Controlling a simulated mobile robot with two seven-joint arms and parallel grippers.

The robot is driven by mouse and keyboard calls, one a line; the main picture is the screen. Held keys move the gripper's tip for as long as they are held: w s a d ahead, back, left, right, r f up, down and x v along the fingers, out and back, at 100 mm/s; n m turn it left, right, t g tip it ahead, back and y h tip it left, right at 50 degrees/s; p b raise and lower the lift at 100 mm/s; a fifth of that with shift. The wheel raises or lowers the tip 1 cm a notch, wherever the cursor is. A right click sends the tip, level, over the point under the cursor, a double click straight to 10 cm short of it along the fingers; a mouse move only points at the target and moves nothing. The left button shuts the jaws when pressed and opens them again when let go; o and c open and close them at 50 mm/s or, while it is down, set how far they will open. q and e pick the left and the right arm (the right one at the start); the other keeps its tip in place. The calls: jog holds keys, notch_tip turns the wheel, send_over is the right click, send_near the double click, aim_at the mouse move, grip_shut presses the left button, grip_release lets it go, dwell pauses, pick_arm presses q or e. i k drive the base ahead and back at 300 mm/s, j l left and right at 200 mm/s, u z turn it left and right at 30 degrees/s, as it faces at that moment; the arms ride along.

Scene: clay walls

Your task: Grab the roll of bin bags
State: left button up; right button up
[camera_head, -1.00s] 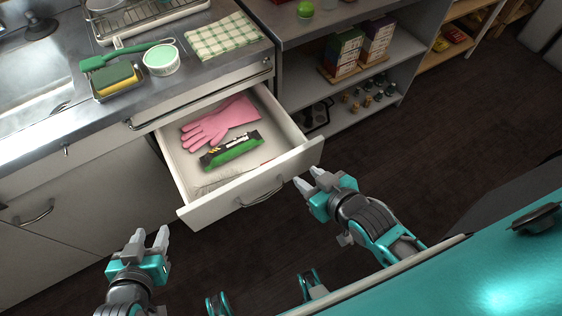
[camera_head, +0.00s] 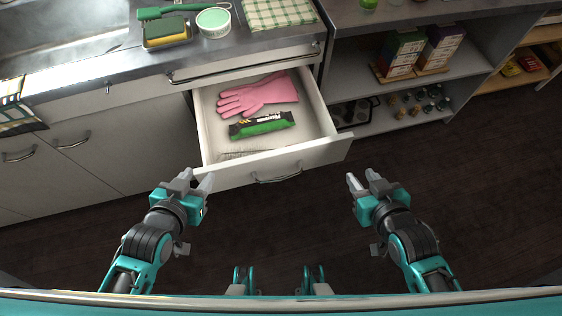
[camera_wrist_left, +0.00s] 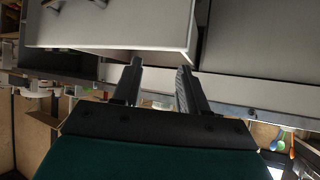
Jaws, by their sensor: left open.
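The roll of bin bags (camera_head: 262,125), green with a black printed band, lies in the open drawer (camera_head: 319,150). A pink rubber glove (camera_head: 258,94) lies behind it in the drawer. My left gripper (camera_head: 196,183) is open and empty, in front of the drawer's left front corner. In the left wrist view its two fingers (camera_wrist_left: 158,85) stand apart with nothing between them, and a pale drawer or cabinet panel shows beyond. My right gripper (camera_head: 363,181) is in front of the drawer's right side, its fingers apart and empty.
The drawer front with its handle (camera_head: 278,176) sticks out over the dark floor. The counter above holds a sponge tray (camera_head: 166,33), a white tub (camera_head: 214,22) and a checked cloth (camera_head: 279,12). Open shelves (camera_head: 440,75) with boxes and jars stand to the right.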

aim_at(272, 122)
jog(key=i+l+u, duration=0.1)
jog(key=u, duration=0.25)
jog(key=i+l+u, duration=0.15)
jog(key=u, duration=0.2)
jog(key=l+u, duration=0.15)
jog(key=u, duration=0.2)
jog(key=i+l, duration=0.05)
